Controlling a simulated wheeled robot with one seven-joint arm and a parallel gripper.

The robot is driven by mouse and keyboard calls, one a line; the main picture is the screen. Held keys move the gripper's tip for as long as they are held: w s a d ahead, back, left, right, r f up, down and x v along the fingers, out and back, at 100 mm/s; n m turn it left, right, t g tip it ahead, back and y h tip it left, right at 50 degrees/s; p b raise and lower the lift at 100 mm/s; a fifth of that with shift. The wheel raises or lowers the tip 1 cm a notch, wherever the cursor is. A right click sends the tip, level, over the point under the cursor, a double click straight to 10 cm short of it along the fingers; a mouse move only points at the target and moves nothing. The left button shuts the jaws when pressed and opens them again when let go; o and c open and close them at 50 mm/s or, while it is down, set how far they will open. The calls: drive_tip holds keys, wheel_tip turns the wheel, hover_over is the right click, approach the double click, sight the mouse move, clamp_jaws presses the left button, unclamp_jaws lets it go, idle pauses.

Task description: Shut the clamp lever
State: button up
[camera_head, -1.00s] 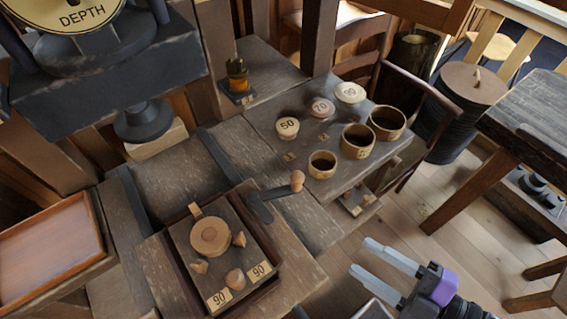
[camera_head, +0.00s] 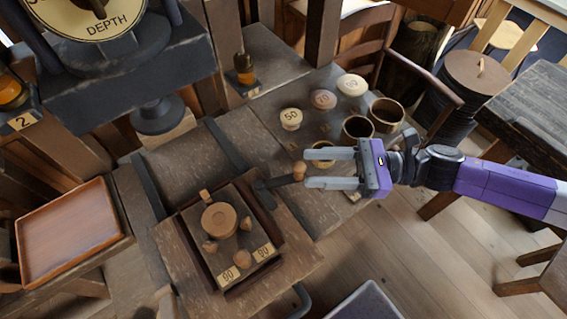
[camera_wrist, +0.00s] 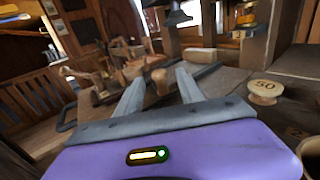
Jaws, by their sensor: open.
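The clamp lever is a dark flat bar (camera_head: 274,183) with a round wooden knob (camera_head: 299,170) at its right end, beside the board with wooden pegs. The knob also shows in the wrist view (camera_wrist: 161,80), ahead of and between my fingers. My gripper (camera_head: 307,169) is open, its two grey fingers pointing left. In the head view the fingertips lie on either side of the knob. I cannot tell whether they touch it. The dark board (camera_head: 242,231) carries a round wooden disc (camera_head: 219,219), several small pegs and two labels marked 90.
Round lids marked 50 (camera_head: 291,117), 70 (camera_head: 323,99) and 90 (camera_head: 351,84) sit on the bench behind my gripper, with wooden cups (camera_head: 386,113) near my wrist. A reddish tray (camera_head: 66,238) lies at left. A dark press (camera_head: 125,65) stands at upper left.

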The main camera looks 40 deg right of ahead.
sight(281, 180)
drive_tip(key=p+x, duration=0.2)
drive_tip(key=x, duration=0.5)
clamp_jaws()
idle(1.4)
